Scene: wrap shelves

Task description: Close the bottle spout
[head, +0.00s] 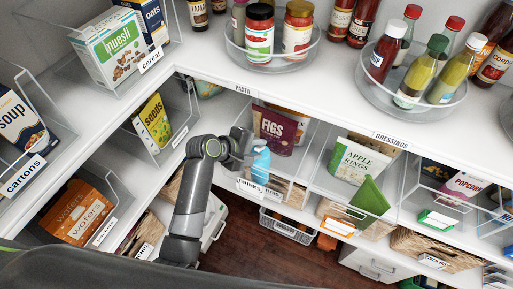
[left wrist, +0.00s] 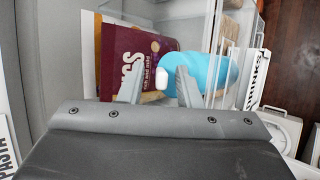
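The bottle is blue with a white spout. In the head view the bottle (head: 262,161) stands on the middle shelf, partly hidden by my left gripper (head: 246,143), which is right beside its top. In the left wrist view the bottle (left wrist: 208,70) lies across the picture, with its white spout (left wrist: 161,79) pointing left. There my left gripper (left wrist: 159,77) is open, and the spout shows between its two fingers. I cannot tell whether a finger touches the spout or bottle. My right gripper is not in view.
A purple figs pouch (head: 275,132) stands close behind the bottle and also shows in the left wrist view (left wrist: 125,55). A clear bin with an apple kings bag (head: 361,160) is to the right. The upper shelf edge (head: 300,112) runs above.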

